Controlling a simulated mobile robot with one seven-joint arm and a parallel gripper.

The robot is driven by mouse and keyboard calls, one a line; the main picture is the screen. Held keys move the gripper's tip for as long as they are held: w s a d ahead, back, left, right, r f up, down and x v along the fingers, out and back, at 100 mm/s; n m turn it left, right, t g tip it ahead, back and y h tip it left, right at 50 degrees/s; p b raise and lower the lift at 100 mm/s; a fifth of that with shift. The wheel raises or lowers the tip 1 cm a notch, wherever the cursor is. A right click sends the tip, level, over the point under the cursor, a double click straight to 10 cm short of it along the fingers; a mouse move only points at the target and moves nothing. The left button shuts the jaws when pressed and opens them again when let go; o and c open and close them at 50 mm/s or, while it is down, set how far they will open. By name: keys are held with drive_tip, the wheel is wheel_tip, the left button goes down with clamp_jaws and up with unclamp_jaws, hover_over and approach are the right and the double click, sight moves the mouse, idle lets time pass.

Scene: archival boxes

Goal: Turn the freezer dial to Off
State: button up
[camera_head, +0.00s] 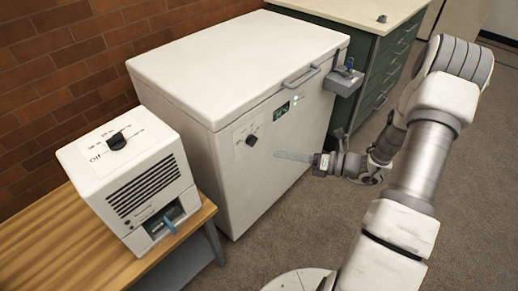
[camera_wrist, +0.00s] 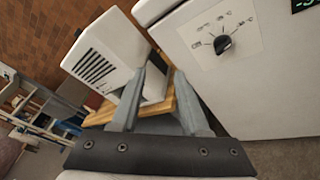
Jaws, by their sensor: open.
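The white chest freezer (camera_head: 235,65) stands against the brick wall with its lid shut. Its black dial (camera_head: 251,140) sits on a white label on the front face. In the wrist view the dial (camera_wrist: 222,44) is at the upper right with marks around it, too small to read. My gripper (camera_head: 280,156) is in front of the freezer, to the right of the dial and apart from it. In the wrist view my gripper (camera_wrist: 165,72) is open and empty, its fingers pointing toward the white appliance, with the dial off to their right.
A white appliance (camera_head: 150,195) with a vent, a black top knob and a readable "Off" mark stands on a wooden bench (camera_head: 50,255) left of the freezer. The freezer front also has a handle, a green display (camera_head: 281,110) and a grey box (camera_head: 344,84). A green cabinet (camera_head: 385,70) stands behind.

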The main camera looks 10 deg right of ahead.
drive_tip(key=w+d+f+m+t+h+b, duration=0.1)
drive_tip(key=d+f+m+t+h, duration=0.15)
drive_tip(key=f+m, duration=0.25)
drive_tip(key=d+f+m+t+h+b, duration=0.1)
drive_tip(key=d+f+m+t, duration=0.2)
drive_tip(key=f+m, duration=0.15)
drive_tip(key=b, duration=0.4)
approach(256, 142)
drive_tip(key=x, duration=0.8)
drive_tip(key=shift+w+a, duration=0.1)
drive_tip(key=shift+w, duration=0.05)
clamp_jaws()
